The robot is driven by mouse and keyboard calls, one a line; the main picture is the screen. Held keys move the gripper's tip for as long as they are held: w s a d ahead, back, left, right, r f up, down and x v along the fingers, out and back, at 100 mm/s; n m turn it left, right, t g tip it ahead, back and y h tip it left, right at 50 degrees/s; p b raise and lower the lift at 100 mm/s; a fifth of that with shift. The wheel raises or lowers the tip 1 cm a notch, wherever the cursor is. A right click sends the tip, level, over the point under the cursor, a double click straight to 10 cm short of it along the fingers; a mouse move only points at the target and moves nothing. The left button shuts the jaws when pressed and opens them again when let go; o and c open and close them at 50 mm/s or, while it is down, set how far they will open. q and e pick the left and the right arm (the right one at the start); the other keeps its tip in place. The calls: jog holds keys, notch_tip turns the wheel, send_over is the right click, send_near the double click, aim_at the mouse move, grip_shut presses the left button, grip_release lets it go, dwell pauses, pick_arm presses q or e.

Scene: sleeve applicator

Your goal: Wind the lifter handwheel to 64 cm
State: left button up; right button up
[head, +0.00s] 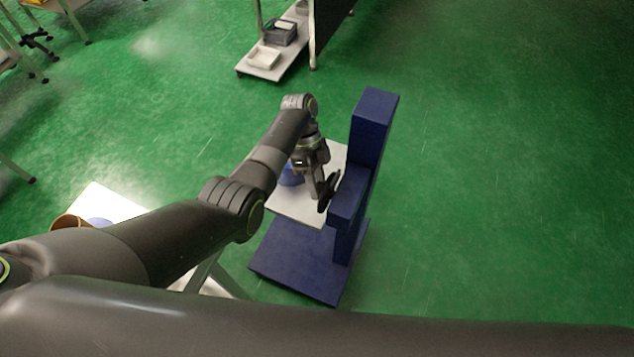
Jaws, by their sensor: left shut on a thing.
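The lifter (372,122) is a dark blue column on a flat blue base, with a white platform (300,208) at its left side. A dark handwheel (325,204) shows at the column's near left side, partly hidden by my gripper. My left gripper (321,188) reaches down over the platform and is shut on the handwheel. The grip itself is small and partly hidden. No height scale or reading can be made out. My right gripper is not in view.
A blue object (290,177) on the platform is mostly hidden behind my left arm. A white table (103,197) at the lower left carries an orange-brown round container (67,222). A trolley (262,73) with trays stands at the back. Green floor right of the lifter is clear.

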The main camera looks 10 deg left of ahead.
pick_arm(q)
jog(key=o, duration=1)
jog(key=shift+c, duration=0.2)
jog(key=p+v, duration=0.2)
jog(key=v, duration=1.5)
jog(key=shift+w+r, duration=0.15)
jog(key=shift+w, duration=0.05)
jog(key=shift+a, duration=0.1)
